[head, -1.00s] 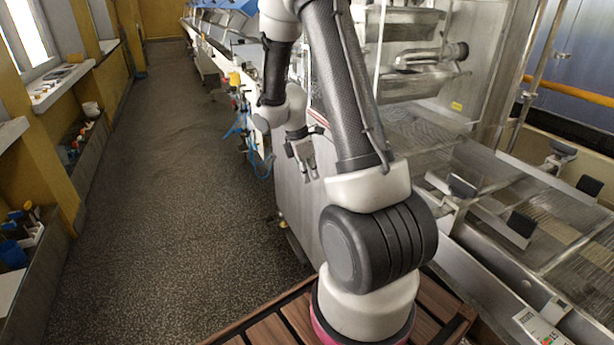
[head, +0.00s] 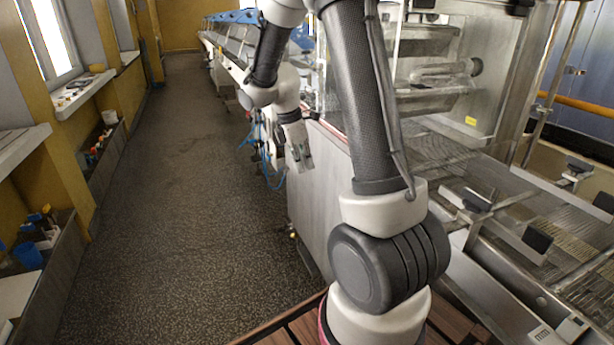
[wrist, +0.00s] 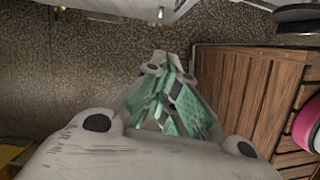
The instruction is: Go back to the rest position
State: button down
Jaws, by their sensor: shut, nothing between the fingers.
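The fingers look small in the head view.
The enrober machine (head: 445,140) with its wire mesh belt stands to the right. A long conveyor line (head: 225,50) runs back along the aisle. The floor (head: 180,200) in the aisle is clear. Window ledges (head: 85,92) and bins with bottles line the left wall.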

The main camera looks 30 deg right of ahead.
jog(key=shift+a+r, duration=0.1)
jog(key=shift+r, duration=0.25)
jog(key=s+a+r+m+t+y, duration=0.1)
jog(key=s+a+r+m+t, duration=0.1)
jog(key=s+r+m, duration=0.5)
jog(key=s+a+r+m+t+y, duration=0.1)
jog(key=s+a+r+m+t, duration=0.2)
jog(key=s, duration=1.2)
notch_tip(320, 180, up, 5)
jog(key=a+m, duration=0.2)
jog(key=m, duration=0.2)
jog(key=shift+s+a+r+y, duration=0.2)
jog(key=shift+s+y, duration=0.1)
